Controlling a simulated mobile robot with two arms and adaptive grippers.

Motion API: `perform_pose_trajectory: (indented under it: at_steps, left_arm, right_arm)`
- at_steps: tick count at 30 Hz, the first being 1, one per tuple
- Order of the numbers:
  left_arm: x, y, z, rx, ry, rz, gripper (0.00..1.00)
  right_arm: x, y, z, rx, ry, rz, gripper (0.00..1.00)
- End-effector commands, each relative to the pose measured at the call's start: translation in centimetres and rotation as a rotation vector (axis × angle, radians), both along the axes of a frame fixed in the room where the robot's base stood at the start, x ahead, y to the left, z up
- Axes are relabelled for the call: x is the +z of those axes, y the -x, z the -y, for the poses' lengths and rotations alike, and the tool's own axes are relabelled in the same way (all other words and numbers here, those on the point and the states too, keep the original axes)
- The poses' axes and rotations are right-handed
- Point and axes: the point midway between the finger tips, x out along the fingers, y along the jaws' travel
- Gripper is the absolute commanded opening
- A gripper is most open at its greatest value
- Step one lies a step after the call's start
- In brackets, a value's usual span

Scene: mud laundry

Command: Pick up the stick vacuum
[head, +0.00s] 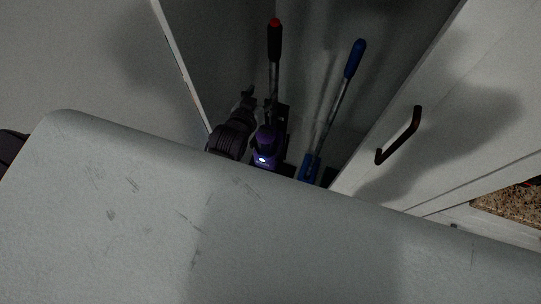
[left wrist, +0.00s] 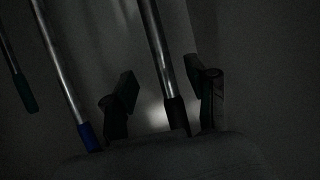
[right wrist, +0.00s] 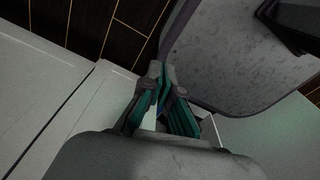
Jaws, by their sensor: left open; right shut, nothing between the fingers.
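The stick vacuum seems to be the purple body (head: 265,139) in the open cabinet, in the head view. A metal pole with a black, red-tipped grip (head: 275,42) rises just above it; I cannot tell whether they are one piece. My left gripper (head: 259,100) is open beside the purple body and close to that pole. In the left wrist view a metal pole (left wrist: 158,45) with a dark lower end shows between the spread fingers, apparently not clamped. My right gripper (right wrist: 165,103) is shut and empty, seen in the right wrist view only.
A blue-handled pole (head: 355,58) leans to the right of the purple body. The cabinet door (head: 450,115) with a dark handle (head: 398,136) stands at the right. Another pole with a teal end (left wrist: 25,92) shows in the left wrist view. The cabinet is dark and narrow.

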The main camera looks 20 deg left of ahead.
Motion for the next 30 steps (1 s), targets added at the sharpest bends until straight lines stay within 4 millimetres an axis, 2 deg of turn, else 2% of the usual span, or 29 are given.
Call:
perform_pose_trajectory:
  at_steps: [1,4,13,21,30]
  left_arm:
    - [-0.3,-1.1,0.0,0.0,0.0,0.001,0.57]
    - [-1.0,-2.7,0.1,0.0,0.001,0.001,0.57]
    - [-1.8,-4.8,0.2,0.0,0.001,0.0,0.57]
    - [-3.1,-8.2,0.4,0.0,0.0,0.001,0.57]
    - [-3.6,-9.0,0.4,0.0,0.0,-0.001,0.57]
  right_arm:
    - [0.1,0.2,-0.5,0.0,-0.005,-0.003,0.0]
    - [0.1,0.1,-0.8,0.002,-0.01,-0.002,0.0]
    - [0.5,-1.1,0.0,0.001,0.0,0.016,0.0]
    - [1.0,-1.1,0.5,-0.002,0.005,0.018,0.0]
    - [1.0,-1.1,0.5,-0.002,0.005,0.017,0.0]
